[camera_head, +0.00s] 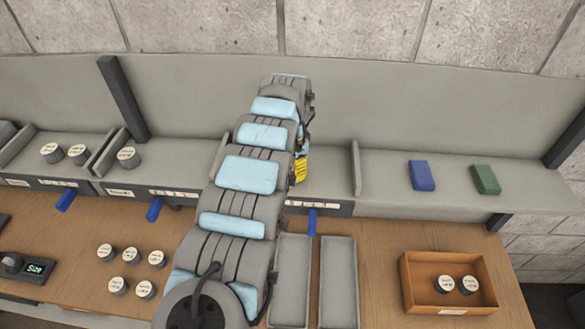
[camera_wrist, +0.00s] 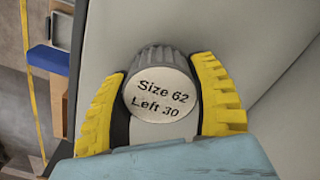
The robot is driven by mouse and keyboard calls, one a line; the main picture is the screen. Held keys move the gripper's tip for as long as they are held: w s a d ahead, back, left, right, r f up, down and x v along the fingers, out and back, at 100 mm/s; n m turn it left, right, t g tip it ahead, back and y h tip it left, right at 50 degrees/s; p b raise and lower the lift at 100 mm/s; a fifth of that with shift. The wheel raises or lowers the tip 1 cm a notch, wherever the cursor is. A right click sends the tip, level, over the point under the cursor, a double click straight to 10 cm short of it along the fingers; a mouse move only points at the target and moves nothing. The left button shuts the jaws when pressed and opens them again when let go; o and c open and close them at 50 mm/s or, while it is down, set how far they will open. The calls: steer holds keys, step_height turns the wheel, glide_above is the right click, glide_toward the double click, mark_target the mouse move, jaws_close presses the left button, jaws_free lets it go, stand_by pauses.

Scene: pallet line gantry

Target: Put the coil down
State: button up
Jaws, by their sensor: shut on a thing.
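The coil (camera_wrist: 160,97) is a ribbed grey cylinder with a white top label reading "Size 62 Left 30". It shows in the wrist view, between the two yellow fingers of my gripper (camera_wrist: 163,70), which is shut on it. In the head view my gripper (camera_head: 300,168) is partly hidden behind my arm, over the middle section of the grey shelf (camera_head: 330,178). The coil is hidden there. Grey shelf surface lies around the coil in the wrist view; I cannot tell if the coil touches it.
Two similar coils (camera_head: 64,153) stand in a left shelf section, and another (camera_head: 128,157) beside a divider. A blue block (camera_head: 422,175) and a green block (camera_head: 485,179) lie at right. The wooden table holds several coils (camera_head: 130,270), grey trays (camera_head: 338,285) and a wooden box (camera_head: 452,262).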

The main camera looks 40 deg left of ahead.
steer(key=o, duration=1.2)
steer(key=shift+f, duration=0.1)
steer(key=shift+o, duration=0.2)
step_height(320, 180, up, 10)
steer(key=b, duration=0.2)
steer(key=shift+b, duration=0.3)
steer(key=shift+r, duration=1.15)
